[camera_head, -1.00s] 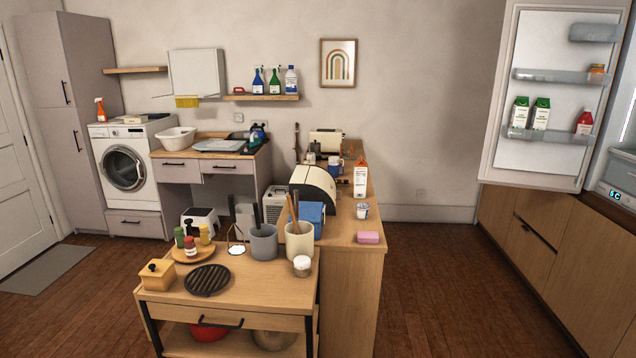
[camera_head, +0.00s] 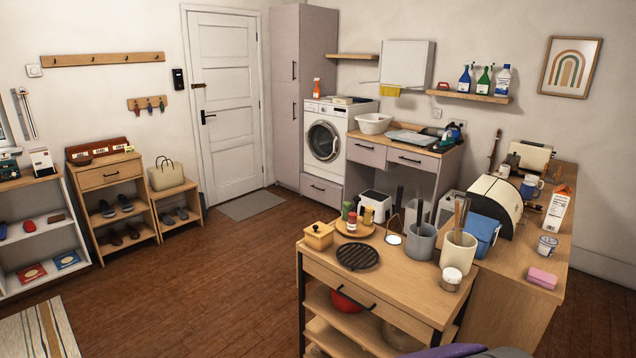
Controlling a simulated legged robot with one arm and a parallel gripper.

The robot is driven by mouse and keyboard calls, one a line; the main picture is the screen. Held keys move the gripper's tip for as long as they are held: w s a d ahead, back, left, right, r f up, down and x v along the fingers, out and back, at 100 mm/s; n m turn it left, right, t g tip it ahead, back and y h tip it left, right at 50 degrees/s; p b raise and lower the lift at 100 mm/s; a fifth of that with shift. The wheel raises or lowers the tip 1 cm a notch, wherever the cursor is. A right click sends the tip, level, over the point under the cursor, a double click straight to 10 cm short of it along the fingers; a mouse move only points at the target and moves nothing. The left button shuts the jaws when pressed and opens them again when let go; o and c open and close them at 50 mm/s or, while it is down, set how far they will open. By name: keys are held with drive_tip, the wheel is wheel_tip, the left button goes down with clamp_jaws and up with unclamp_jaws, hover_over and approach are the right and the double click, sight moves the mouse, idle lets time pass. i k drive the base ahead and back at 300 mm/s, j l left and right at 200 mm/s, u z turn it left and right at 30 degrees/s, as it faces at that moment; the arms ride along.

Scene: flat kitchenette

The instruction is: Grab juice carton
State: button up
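A white carton with an orange top (camera_head: 557,211), which looks like the juice carton, stands upright on the wooden counter (camera_head: 513,290) at the right. It is behind a small white tub and beside the rounded cream bread bin. The print on it is too small to read. My gripper is not in view. A purple and dark shape at the bottom edge may be part of my own body.
A white tub (camera_head: 546,247) and a pink sponge (camera_head: 542,278) lie nearer on the counter. The bread bin (camera_head: 497,203) stands left of the carton. A wooden cart (camera_head: 400,285) with utensil pots stands in front. Floor is open at left.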

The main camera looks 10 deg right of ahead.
sight(560, 197)
drive_tip(key=i+l, duration=0.1)
drive_tip(key=l, duration=0.45)
drive_tip(key=i+l, duration=0.1)
drive_tip(key=l, duration=0.4)
drive_tip(key=i+l, duration=0.1)
drive_tip(key=l, duration=0.45)
drive_tip(key=i+l, duration=0.15)
drive_tip(key=l, duration=0.4)
drive_tip(key=i+l, duration=0.1)
drive_tip(key=l, duration=0.4)
